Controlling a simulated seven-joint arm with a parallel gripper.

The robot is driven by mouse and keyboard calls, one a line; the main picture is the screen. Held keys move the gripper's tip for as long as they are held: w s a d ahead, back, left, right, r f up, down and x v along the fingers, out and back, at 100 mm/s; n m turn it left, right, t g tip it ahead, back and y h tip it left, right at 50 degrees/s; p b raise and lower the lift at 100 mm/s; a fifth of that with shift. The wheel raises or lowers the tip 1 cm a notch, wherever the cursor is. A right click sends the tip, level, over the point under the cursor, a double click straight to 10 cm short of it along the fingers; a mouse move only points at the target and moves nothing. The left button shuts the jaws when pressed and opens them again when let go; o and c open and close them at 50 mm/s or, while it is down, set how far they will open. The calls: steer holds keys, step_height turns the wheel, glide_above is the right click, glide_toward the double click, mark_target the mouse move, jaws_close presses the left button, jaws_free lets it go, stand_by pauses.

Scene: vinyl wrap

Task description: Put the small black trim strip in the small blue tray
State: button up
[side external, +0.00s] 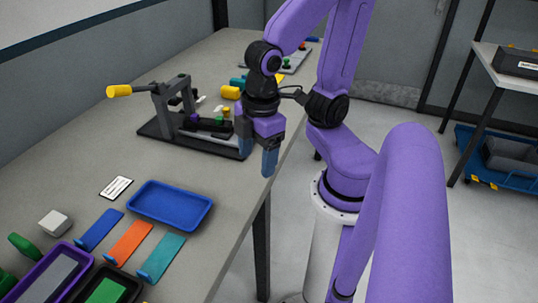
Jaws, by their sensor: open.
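The small blue tray (146,211) lies on the grey bench, left of and nearer the camera than my gripper. Its inside looks empty. My gripper (270,163) points down near the bench's right edge, to the right of the black clamp fixture, with nothing visible in it. Its fingers overlap from this side, but they are open. I cannot pick out the small black trim strip for certain; a dark piece (207,125) with small coloured bits sits in the fixture, but I cannot tell whether that is the strip.
The black clamp fixture (190,140) with a yellow-handled lever (120,91) stands behind the tray. Blue (99,229), orange (129,243) and teal (161,258) strips lie in front. A white card (116,188), white block (55,223) and purple tray (72,247) are at left.

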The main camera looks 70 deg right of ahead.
steer(key=shift+o, duration=0.6)
steer(key=s, duration=0.2)
steer(key=shift+s+r+n+g, duration=0.15)
steer(key=shift+s+n+g, duration=0.15)
steer(key=shift+s, duration=0.05)
steer(key=shift+w, duration=0.15)
